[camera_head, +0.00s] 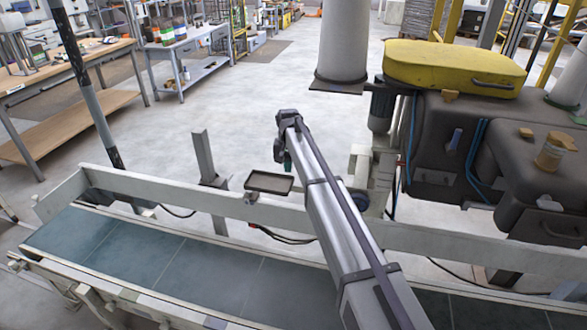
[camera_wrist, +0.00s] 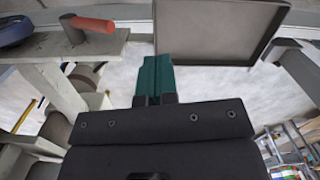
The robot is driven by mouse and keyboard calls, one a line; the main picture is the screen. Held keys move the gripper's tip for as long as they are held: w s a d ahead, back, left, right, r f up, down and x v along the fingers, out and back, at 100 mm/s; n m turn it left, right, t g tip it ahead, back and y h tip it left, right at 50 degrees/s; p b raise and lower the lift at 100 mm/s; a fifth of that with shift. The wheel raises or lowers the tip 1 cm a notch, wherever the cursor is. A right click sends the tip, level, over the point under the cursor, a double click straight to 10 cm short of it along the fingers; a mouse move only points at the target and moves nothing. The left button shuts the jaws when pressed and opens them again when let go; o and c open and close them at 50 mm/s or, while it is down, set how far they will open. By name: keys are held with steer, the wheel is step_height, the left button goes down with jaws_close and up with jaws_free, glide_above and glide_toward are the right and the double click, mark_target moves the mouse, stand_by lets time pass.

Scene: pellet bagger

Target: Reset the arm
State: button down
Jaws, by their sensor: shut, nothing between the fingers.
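My gripper (camera_head: 287,162) hangs at the far end of my arm, beyond the conveyor and just above and right of a small dark tray. In the wrist view its teal fingers (camera_wrist: 154,75) are pressed together with nothing between them. My arm reaches across the conveyor from the lower right of the head view.
The small tray (camera_head: 269,194) is mounted by the conveyor's far rail; it fills the top of the wrist view (camera_wrist: 205,40). A red handle (camera_wrist: 92,24) is at upper left there. The conveyor belt (camera_head: 140,250) crosses below. A dark machine (camera_head: 437,135) stands right. Open floor (camera_head: 225,85) lies beyond.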

steer(key=shift+r, duration=0.15)
steer(key=s+d, duration=0.8)
steer(key=s, duration=0.5)
steer(key=s+d, duration=0.8)
steer(key=s, duration=0.4)
steer(key=s+d, duration=0.8)
steer(key=s, duration=0.5)
steer(key=shift+s+t, duration=0.35)
steer(key=shift+t, duration=0.05)
steer(key=c, duration=1.9)
jaws_free()
